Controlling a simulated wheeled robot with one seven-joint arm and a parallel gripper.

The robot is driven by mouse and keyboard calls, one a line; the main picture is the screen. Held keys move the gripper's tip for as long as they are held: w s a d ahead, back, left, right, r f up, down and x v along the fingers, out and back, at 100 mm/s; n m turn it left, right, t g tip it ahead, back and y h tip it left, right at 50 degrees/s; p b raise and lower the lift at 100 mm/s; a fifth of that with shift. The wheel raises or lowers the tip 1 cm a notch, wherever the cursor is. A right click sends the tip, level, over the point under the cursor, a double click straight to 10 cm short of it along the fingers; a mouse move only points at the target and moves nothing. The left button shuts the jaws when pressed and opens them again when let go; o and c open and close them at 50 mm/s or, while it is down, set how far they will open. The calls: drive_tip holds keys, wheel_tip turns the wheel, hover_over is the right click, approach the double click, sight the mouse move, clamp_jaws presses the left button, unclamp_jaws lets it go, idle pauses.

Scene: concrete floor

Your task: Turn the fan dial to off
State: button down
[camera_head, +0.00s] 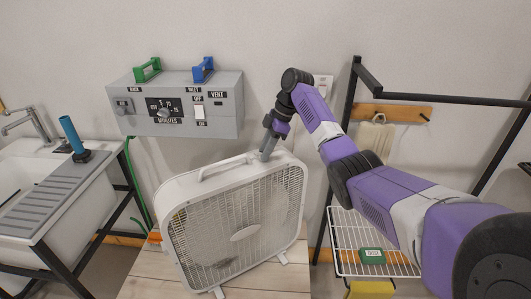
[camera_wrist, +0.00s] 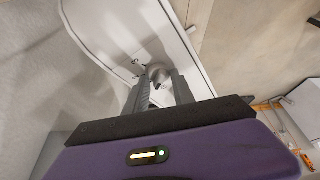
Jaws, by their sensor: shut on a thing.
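A white box fan (camera_head: 235,218) stands upright on a light wooden surface, with a carry handle on its top left. My gripper (camera_head: 265,156) points down at the right end of the fan's top. In the wrist view a small grey round dial (camera_wrist: 158,72) sits on the fan's white top, and my gripper (camera_wrist: 159,82) has its two fingers on either side of it, shut on it. Small marks are printed beside the dial, too small to read. The dial is hidden by the fingers in the head view.
A grey control box (camera_head: 178,104) with green and blue handles is on the wall behind the fan. A white sink (camera_head: 60,205) stands at the left. A black rack with a white wire shelf (camera_head: 350,228) is at the right. Wall hooks (camera_head: 379,117) hold a cloth.

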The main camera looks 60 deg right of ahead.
drive_tip(key=n+g+y+b, duration=0.1)
drive_tip(key=n+b, duration=0.1)
drive_tip(key=n, duration=0.1)
drive_tip(key=shift+w+d+f+n, duration=0.1)
drive_tip(key=shift+n, duration=0.2)
drive_tip(key=shift+n+g+b, duration=0.6)
drive_tip(key=shift+n+b, duration=0.8)
drive_tip(key=shift+n, duration=0.1)
drive_tip(key=shift+y, duration=0.3)
drive_tip(key=c, duration=1.1)
unclamp_jaws()
drive_tip(key=shift+o, duration=0.2)
